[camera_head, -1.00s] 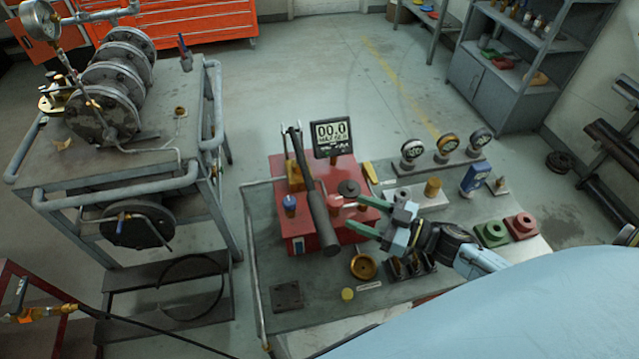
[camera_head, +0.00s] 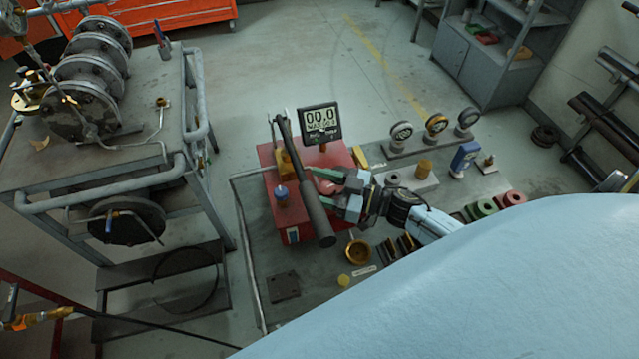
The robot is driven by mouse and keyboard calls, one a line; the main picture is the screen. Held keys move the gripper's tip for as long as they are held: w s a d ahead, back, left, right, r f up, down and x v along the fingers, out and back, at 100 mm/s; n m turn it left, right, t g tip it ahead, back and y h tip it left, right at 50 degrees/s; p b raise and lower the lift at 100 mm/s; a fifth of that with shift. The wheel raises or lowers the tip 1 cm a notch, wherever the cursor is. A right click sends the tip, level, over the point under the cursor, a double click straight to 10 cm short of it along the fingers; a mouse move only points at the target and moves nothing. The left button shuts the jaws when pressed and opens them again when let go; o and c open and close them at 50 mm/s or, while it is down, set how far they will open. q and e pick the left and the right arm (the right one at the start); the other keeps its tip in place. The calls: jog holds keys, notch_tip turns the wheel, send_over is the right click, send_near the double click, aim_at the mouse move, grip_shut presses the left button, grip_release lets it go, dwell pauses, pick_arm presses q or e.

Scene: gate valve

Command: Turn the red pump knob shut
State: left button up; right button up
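The red pump (camera_head: 342,156) stands on the bench, with its long dark lever (camera_head: 314,208) slanting across the top toward me. The digital gauge (camera_head: 320,120) at its back reads 00.0. My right gripper (camera_head: 318,187) comes in from the right over the pump top, just right of the lever. Its two green fingers are apart, one behind the other in the view. The red knob is largely hidden by the fingers and lever; I cannot tell whether they touch it. A blue-capped fitting (camera_head: 281,193) sits left of the lever. My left gripper is not in view.
Dial gauges (camera_head: 437,124) stand at the back right of the bench, with a blue box (camera_head: 465,157) in front. A brass cup (camera_head: 358,252) sits near the pump's front right. My pale blue body fills the lower right.

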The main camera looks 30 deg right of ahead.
jog(key=shift+c, duration=1)
jog(key=c, duration=0.8)
jog(key=shift+o, duration=0.2)
